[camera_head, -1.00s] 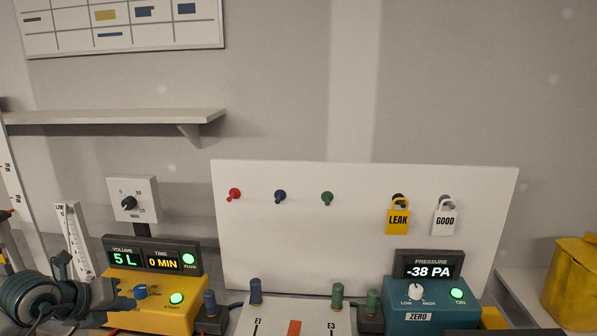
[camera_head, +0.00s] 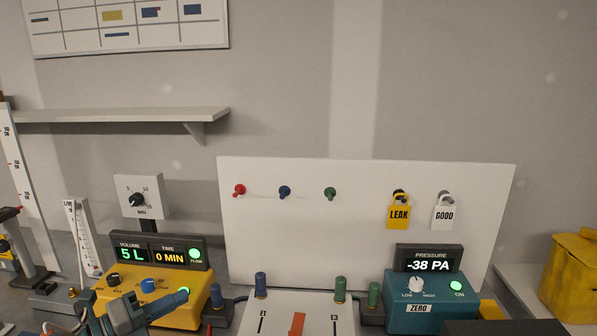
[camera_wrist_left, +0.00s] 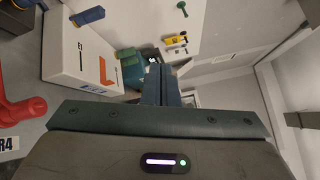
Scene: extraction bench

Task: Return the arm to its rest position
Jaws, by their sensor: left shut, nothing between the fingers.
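My left gripper (camera_head: 168,304) is low at the left in the head view, in front of the yellow pump unit (camera_head: 203,312). Its fingers overlap the lower front of that unit in the picture; I cannot tell whether they touch it. In the left wrist view the two fingers of my left gripper (camera_wrist_left: 161,82) are together with nothing between them. My right gripper does not show in either view.
A white box (camera_head: 268,302) with blue and green posts stands at the centre, and a teal pressure unit (camera_head: 400,315) reading -38 PA at right. A white board (camera_head: 300,235) with pegs and LEAK and GOOD tags stands behind. A flow tube (camera_head: 82,240) stands left.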

